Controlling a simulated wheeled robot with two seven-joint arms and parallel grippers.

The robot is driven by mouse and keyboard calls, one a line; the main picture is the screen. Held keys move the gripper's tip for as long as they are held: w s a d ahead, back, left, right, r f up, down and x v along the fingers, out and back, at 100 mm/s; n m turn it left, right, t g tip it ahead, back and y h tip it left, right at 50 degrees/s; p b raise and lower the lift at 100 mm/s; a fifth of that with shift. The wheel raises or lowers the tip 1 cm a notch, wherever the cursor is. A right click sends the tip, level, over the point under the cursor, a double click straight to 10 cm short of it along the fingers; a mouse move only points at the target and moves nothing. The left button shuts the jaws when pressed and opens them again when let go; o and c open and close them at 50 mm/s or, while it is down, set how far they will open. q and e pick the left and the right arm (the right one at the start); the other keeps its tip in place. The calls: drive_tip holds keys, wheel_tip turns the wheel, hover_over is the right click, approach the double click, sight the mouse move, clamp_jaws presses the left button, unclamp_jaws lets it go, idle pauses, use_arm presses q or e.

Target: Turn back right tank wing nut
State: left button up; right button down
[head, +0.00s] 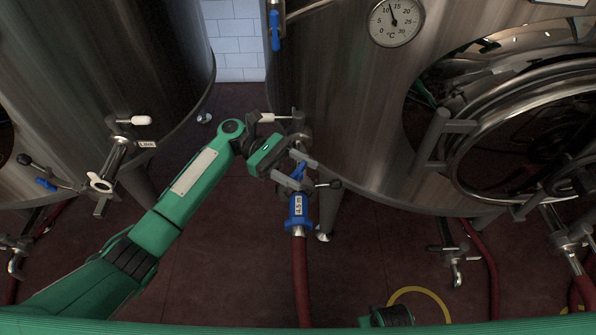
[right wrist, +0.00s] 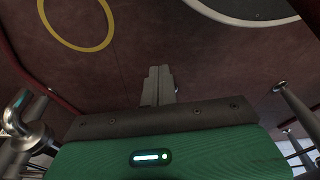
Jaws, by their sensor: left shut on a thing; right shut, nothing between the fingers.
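The right steel tank (head: 330,110) has an outlet at its lower left. A hose coupling with a blue collar (head: 296,212) marked 4.5 m hangs there, and a clamp with a dark-tipped bolt (head: 328,184) sits beside it. My left gripper (head: 298,172) is at this outlet, its fingers shut on a small blue piece (head: 299,171) that looks like the wing nut. The fingers partly hide it. My right gripper is low at the bottom edge of the head view. In the right wrist view its fingers (right wrist: 160,84) are shut and empty, over the floor.
A red hose (head: 301,275) runs down from the coupling. A second tank (head: 100,60) stands on the left with a white-handled valve (head: 140,120). An open round manway (head: 520,130) is on the right. A yellow hose loop (head: 425,292) lies on the red-brown floor.

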use_arm(q)
drive_tip(key=shift+f+m+g+y, duration=0.1)
drive_tip(key=shift+m+g+y, duration=0.4)
drive_tip(key=shift+g, duration=0.2)
use_arm(e)
drive_tip(key=shift+w+r, duration=0.1)
drive_tip(key=shift+r, duration=0.45)
use_arm(q)
drive_tip(key=o, duration=1)
drive_tip(key=shift+w+a, duration=0.1)
drive_tip(key=shift+w+a, duration=0.2)
drive_tip(key=shift+b+v, duration=1.4)
drive_tip(key=shift+v, duration=5.1)
use_arm(e)
wheel_tip(320, 180, up, 6)
drive_tip(key=w, duration=0.1)
drive_tip(key=shift+a+t, duration=0.2)
drive_tip(key=shift+t, duration=0.2)
